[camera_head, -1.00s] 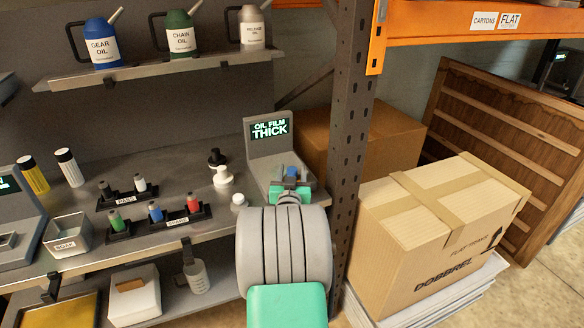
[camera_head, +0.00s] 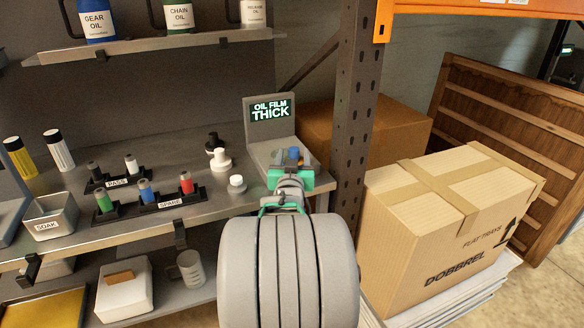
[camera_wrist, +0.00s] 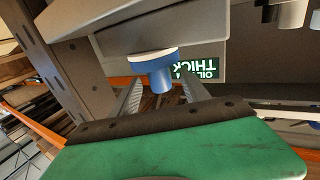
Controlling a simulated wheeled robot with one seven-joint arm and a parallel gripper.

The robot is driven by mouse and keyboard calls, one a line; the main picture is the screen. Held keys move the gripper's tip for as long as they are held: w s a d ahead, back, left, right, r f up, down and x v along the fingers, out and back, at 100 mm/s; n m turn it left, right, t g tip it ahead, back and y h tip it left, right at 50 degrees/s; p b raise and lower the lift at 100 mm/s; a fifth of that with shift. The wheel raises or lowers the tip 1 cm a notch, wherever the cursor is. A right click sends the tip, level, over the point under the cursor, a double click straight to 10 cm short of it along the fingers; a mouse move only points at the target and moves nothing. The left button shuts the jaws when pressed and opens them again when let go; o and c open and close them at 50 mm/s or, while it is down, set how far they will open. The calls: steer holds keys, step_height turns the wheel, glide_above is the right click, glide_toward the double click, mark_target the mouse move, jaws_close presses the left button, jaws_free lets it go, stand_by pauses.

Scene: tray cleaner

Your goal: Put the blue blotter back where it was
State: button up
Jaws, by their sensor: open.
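A blue blotter (camera_head: 294,154) with a white disc end stands at the oil film tester (camera_head: 284,132), whose screen reads "OIL FILM THICK". In the wrist view the blotter (camera_wrist: 160,76) shows its blue handle between my two fingers, with a gap on either side. My gripper (camera_head: 291,170) is open at the tester; its green body partly hides the tester's base. Another blue-topped piece (camera_head: 146,190) stands in the rack labelled "SPARE" (camera_head: 171,204), between a green one (camera_head: 104,201) and a red one (camera_head: 186,183).
A "PASS" rack (camera_head: 118,182) stands behind the spare rack, and a "SOAK" tub (camera_head: 49,218) is at the left. A small white round piece (camera_head: 236,184) lies left of my gripper. A dark upright post (camera_head: 356,120) and a carton (camera_head: 410,245) stand close on the right.

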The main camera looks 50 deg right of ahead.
mark_target(294, 148)
steer(key=x, duration=0.5)
steer(key=shift+w+d+r, duration=0.1)
steer(key=shift+w+r, duration=0.05)
steer(key=shift+r, duration=0.2)
steer(key=shift+c, duration=0.3)
jaws_close()
